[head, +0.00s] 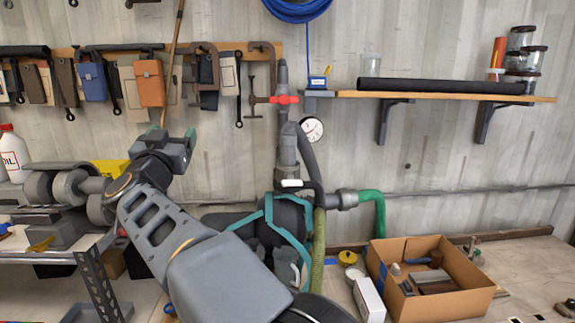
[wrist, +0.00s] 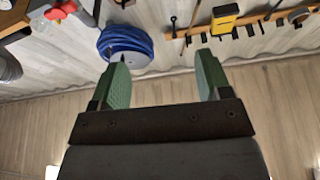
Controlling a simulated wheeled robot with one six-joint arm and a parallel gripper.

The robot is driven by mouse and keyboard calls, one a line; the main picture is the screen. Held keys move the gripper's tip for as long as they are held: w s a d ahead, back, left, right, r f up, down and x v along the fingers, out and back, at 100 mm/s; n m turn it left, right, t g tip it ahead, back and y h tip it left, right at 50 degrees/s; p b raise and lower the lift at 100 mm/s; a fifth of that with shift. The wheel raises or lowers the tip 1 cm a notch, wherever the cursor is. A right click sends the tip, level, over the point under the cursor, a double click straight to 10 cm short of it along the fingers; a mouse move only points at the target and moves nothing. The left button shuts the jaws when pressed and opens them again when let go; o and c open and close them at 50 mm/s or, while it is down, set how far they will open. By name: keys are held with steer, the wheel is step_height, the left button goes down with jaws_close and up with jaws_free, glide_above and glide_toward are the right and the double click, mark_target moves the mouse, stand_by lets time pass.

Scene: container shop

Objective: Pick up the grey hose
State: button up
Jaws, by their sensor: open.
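A dark grey hose (head: 307,150) shows in the head view. It curves down behind the gauge, beside the upright grey pipe, toward the pump, where its lower end is hard to make out. My gripper (head: 172,132) is raised in front of the wall, well to the left of the hose. In the wrist view my gripper (wrist: 162,62) has its two green fingers wide apart with nothing between them. I cannot make out the grey hose for certain in the wrist view.
A coiled blue hose (head: 297,9) hangs on the wall. A red-handled valve (head: 284,99) and gauge (head: 312,129) stand near the grey hose. A green hose (head: 374,205) and an open cardboard box (head: 455,299) are to the right. A shelf (head: 430,96) carries a long dark roll (head: 440,86).

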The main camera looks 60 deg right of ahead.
steer(key=s+d+f+m+g+h, duration=0.1)
steer(key=s+d+m+g+h, duration=0.2)
steer(key=s+d+m+g, duration=0.55)
steer(key=m+g+y+b, duration=0.1)
steer(key=m+g+y, duration=0.35)
steer(key=g, duration=0.75)
glide_toward(282, 152)
steer(key=shift+n+y, duration=0.65)
steer(key=shift+n, duration=0.25)
steer(key=x, duration=0.2)
steer(key=r+x, duration=0.1)
steer(key=x, duration=0.2)
steer(key=shift+s+d+r, duration=0.1)
steer(key=shift+s+d, duration=0.05)
steer(key=shift+d, duration=0.15)
steer(key=shift+p+x, duration=0.9)
steer(key=shift+x, duration=2.3)
steer(key=shift+c, duration=0.3)
steer(key=c, duration=1)
